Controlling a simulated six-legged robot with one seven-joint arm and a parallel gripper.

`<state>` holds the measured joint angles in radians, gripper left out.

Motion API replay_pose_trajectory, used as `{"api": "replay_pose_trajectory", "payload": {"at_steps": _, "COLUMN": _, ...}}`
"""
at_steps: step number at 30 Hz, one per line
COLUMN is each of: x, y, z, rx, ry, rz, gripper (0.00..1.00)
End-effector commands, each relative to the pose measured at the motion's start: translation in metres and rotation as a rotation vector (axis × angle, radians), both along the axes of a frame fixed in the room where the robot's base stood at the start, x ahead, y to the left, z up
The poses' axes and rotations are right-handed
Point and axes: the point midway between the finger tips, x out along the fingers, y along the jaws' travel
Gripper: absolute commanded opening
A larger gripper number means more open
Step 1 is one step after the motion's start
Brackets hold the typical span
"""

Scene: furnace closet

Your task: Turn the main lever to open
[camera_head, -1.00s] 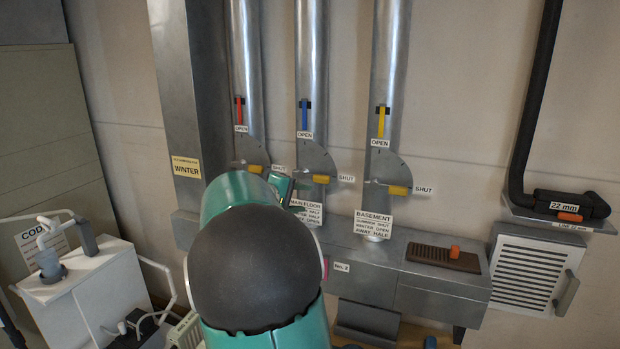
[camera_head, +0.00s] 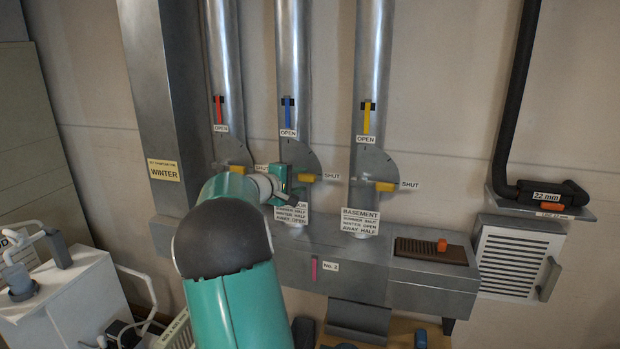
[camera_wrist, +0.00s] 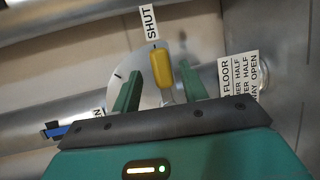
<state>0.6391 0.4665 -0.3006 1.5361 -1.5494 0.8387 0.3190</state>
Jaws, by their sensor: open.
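The main floor lever has a yellow handle (camera_head: 306,177) on the middle duct's round dial plate. It lies level, pointing right at the SHUT label (camera_head: 329,172); the OPEN label (camera_head: 288,133) is above. My gripper (camera_head: 288,186) is just left of the handle, with the arm partly hiding the lever's left part. In the wrist view the yellow handle (camera_wrist: 160,68) appears between the two green fingers of my open gripper (camera_wrist: 159,75), near the right one. No contact is visible, and the depth between fingertips and handle is hard to judge.
The left duct's yellow lever (camera_head: 238,169) and the basement duct's yellow lever (camera_head: 385,187) stand on either side. A placard (camera_head: 291,214) hangs below the main dial. A grey metal box (camera_head: 340,262) runs beneath the ducts. A white unit (camera_head: 60,295) stands lower left.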

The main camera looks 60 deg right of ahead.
Motion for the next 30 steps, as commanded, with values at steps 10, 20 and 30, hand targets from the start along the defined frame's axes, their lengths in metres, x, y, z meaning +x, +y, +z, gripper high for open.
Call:
{"api": "replay_pose_trajectory", "payload": {"at_steps": 10, "x": -0.009, "y": -0.053, "z": -0.012, "rx": 0.001, "ry": 0.000, "rz": 0.003, "gripper": 0.43}}
{"api": "replay_pose_trajectory", "payload": {"at_steps": 20, "x": -0.009, "y": -0.060, "z": -0.012, "rx": 0.000, "ry": 0.000, "rz": 0.004, "gripper": 0.43}}
{"api": "replay_pose_trajectory", "payload": {"at_steps": 30, "x": -0.009, "y": -0.060, "z": -0.012, "rx": 0.001, "ry": 0.000, "rz": 0.004, "gripper": 0.00}}
